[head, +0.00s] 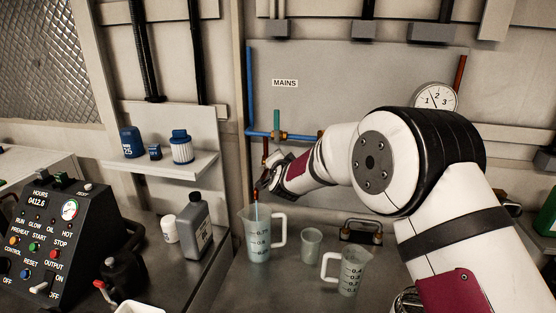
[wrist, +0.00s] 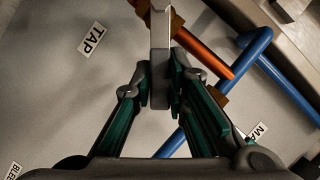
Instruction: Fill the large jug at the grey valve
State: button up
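The large jug (head: 258,246) stands upright on the metal bench, its handle to the right, with printed volume marks. A thin blue stream (head: 257,211) falls from the spout above into its mouth. The water level is hard to tell. My gripper (head: 264,182) is at the pipework just above the jug. In the wrist view, the grey valve's lever (wrist: 160,45) sits between my gripper's fingers (wrist: 161,82), which appear closed on both sides of it. The valve body is mostly hidden in the head view. A "TAP" label (wrist: 92,39) is beside it.
A smaller jug (head: 349,272) and a small cup (head: 311,246) stand right of the large jug. A grey bottle (head: 197,228) and white tub (head: 170,230) are left. A blue pipe (head: 249,90) runs down the panel near the "MAINS" label. My arm crosses the right side.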

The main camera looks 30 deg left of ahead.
jog(key=o, duration=0.3)
jog(key=v, duration=1.2)
jog(key=shift+f, duration=0.15)
dwell(2.0)
